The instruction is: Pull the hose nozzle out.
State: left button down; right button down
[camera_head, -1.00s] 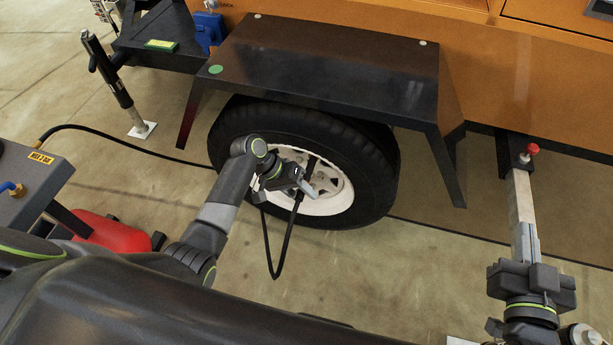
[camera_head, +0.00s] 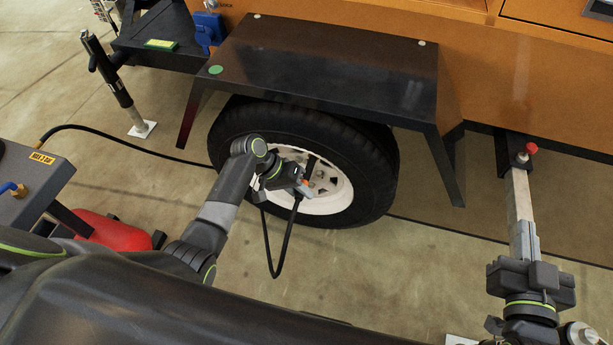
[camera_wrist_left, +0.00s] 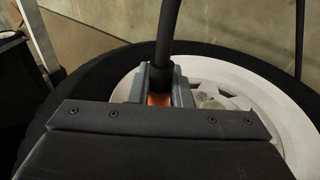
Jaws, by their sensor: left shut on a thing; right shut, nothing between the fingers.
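My left gripper (camera_head: 303,187) is in front of the wheel (camera_head: 330,185), shut on the hose nozzle. In the left wrist view the nozzle's orange part (camera_wrist_left: 158,99) shows between the grey fingers, and the black hose (camera_wrist_left: 169,40) runs up from it. In the head view the hose (camera_head: 287,235) hangs in a loop below the gripper. The nozzle's tip and the valve are hidden, so I cannot tell whether they touch. My right gripper (camera_head: 525,240) is shut and empty at the lower right, in front of a steel leg (camera_head: 520,195).
A black fender (camera_head: 325,65) with side struts stands over the wheel. A red tank (camera_head: 115,235) and a grey box (camera_head: 30,180) stand at the left. A jack leg (camera_head: 115,80) stands at the upper left.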

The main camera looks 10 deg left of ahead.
pick_arm(q)
jog(key=shift+s, duration=0.1)
jog(key=shift+s+r+p, duration=0.1)
jog(key=shift+s+p, duration=0.65)
jog(key=shift+p, duration=0.2)
jog(key=s+p, duration=0.3)
jog(key=shift+s+a, duration=0.1)
jog(key=shift+s, duration=0.1)
dwell(0.7)
